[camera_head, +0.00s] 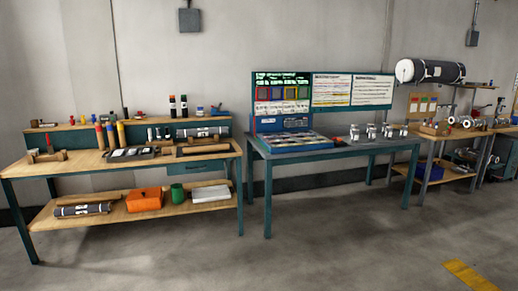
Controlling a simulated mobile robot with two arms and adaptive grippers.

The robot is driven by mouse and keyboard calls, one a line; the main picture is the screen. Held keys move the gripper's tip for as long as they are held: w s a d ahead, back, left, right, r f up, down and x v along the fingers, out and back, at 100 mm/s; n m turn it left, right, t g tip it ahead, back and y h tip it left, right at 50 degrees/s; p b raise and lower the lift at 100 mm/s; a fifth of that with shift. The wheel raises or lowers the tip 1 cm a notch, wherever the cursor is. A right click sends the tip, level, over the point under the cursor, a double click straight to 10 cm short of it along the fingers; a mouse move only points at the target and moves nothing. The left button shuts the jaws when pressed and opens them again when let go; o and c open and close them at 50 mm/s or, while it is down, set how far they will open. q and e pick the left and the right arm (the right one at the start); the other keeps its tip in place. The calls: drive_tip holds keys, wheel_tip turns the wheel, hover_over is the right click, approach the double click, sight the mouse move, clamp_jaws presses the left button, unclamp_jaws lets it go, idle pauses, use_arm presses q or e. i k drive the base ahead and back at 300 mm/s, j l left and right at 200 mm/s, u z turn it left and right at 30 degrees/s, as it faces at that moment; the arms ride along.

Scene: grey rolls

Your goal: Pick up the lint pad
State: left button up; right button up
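I cannot tell which object is the lint pad; the things on the benches are small at this distance. Flat dark and white pieces (130,154) lie on the top of the wooden workbench (75,166) at left. A tray of flat pale items (295,140) lies on the blue-grey table (345,149) in the middle. Neither of my grippers is in view.
The left bench's lower shelf (125,215) holds a dark roll (82,210), an orange box (145,199) and a green mug (178,193). A large grey roll (438,71) rests on a rack at right. The concrete floor (330,245) in front is clear.

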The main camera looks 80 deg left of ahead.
sight(166, 152)
drive_tip(key=u, duration=3.45)
drive_tip(key=i+u, duration=0.25)
drive_tip(key=i, duration=1.25)
drive_tip(key=i+j+z, duration=0.15)
drive_tip(key=i, duration=0.4)
drive_tip(key=i+j, duration=0.1)
drive_tip(key=i, duration=0.4)
drive_tip(key=i+j+z, duration=0.1)
drive_tip(key=i, duration=0.4)
